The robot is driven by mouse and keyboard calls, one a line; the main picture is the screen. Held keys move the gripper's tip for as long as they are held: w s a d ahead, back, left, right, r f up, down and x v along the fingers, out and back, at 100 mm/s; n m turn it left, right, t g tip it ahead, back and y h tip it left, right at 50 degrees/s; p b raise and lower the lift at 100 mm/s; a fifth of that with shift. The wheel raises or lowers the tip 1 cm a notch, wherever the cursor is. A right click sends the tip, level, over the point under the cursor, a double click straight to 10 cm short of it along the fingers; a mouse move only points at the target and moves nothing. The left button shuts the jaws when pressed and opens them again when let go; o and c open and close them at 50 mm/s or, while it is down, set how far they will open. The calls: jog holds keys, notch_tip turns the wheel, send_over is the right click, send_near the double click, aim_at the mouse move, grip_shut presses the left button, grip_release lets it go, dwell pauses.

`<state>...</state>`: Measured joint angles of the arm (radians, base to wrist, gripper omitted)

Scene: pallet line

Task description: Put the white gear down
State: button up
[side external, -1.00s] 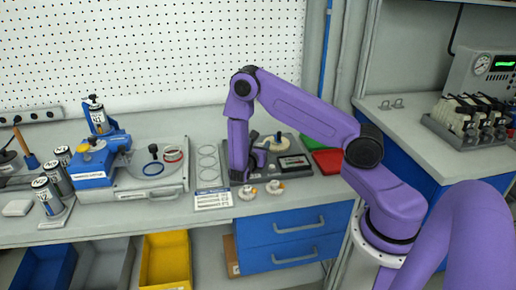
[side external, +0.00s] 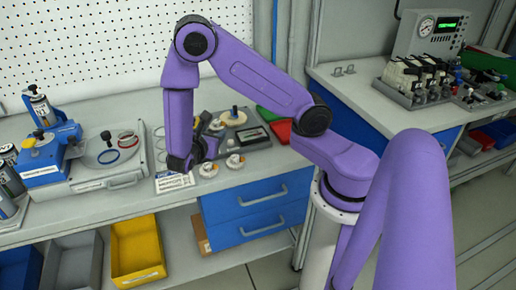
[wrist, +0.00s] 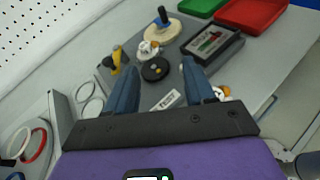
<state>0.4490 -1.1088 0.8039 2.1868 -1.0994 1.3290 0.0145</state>
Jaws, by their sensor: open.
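My gripper (wrist: 160,68) is open, its two dark blue fingers apart with nothing visibly held between them. It also shows in the side view (side external: 206,149), low over the bench. A small white part with an orange mark (wrist: 148,50), which may be the white gear, is just beyond the fingertips on a dark tray (wrist: 150,94). A round black part (wrist: 155,69) shows between the fingertips. Another white and orange part (wrist: 222,93) is beside the right finger, partly hidden by it. Two white parts with orange tops (side external: 208,170) (side external: 235,161) sit near the bench's front edge.
A cream disc with a blue knob (wrist: 175,32) and a dark box (wrist: 209,45) lie beyond the fingertips. A red tray (wrist: 252,14) and a green tray (wrist: 200,6) are farther off. A blue-topped machine (side external: 42,160) and ring plate stand left of the arm.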

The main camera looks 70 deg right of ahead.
jog(key=s+a+r+m+g+y, duration=0.1)
jog(key=s+a+r+m+y, duration=0.2)
jog(key=s+y, duration=0.4)
jog(key=s+a+r+m+g+y, duration=0.2)
jog(key=s+a+r+y, duration=0.4)
jog(key=s, duration=1)
jog(key=shift+s+a+m+y, duration=0.15)
jog(key=shift+a+m+y, duration=0.5)
jog(key=shift+a, duration=0.6)
